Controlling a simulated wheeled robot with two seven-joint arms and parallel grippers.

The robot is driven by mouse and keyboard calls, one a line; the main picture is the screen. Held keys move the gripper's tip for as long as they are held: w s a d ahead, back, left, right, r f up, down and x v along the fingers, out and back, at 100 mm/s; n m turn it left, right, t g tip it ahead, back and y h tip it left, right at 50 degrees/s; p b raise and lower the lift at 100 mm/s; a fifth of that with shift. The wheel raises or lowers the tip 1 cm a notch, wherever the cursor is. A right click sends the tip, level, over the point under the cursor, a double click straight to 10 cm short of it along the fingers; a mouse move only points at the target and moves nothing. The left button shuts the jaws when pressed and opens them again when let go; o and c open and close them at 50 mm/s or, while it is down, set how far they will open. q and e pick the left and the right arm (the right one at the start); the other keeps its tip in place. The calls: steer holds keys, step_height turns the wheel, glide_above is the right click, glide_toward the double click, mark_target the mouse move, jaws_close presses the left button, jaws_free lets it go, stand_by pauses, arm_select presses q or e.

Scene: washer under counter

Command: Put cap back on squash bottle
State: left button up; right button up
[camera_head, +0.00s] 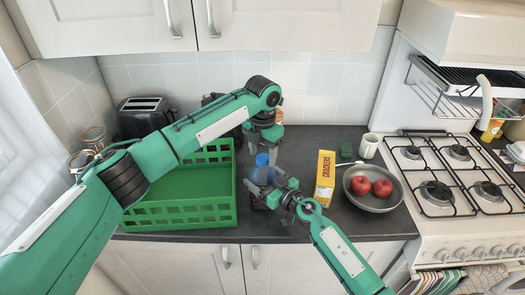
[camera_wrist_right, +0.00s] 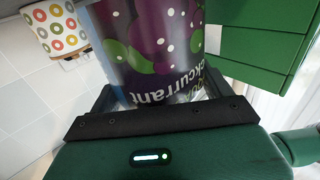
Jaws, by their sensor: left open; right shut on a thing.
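The squash bottle (camera_head: 262,176) stands on the counter to the right of the green crate, with a clear bluish upper part. Its purple blackcurrant label (camera_wrist_right: 155,45) fills the middle of the right wrist view. A blue cap (camera_head: 262,159) shows at the top of the bottle; I cannot tell whether it is seated. My right gripper (camera_head: 272,190) is shut on the bottle's body from the front right, and its jaws (camera_wrist_right: 160,100) flank the label. My left gripper (camera_head: 263,146) is open, pointing down just above the cap; its fingertips are partly hidden.
The green crate (camera_head: 180,216) stands close left of the bottle. A yellow crackers box (camera_head: 325,178), a pan (camera_head: 373,203) with two red apples and a white mug (camera_head: 368,146) stand to the right. A toaster (camera_head: 145,115) is at the back left; a gas hob (camera_head: 455,170) is far right.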

arm_select(q)
steer(key=shift+r, duration=2.2)
steer(key=shift+c, duration=0.5)
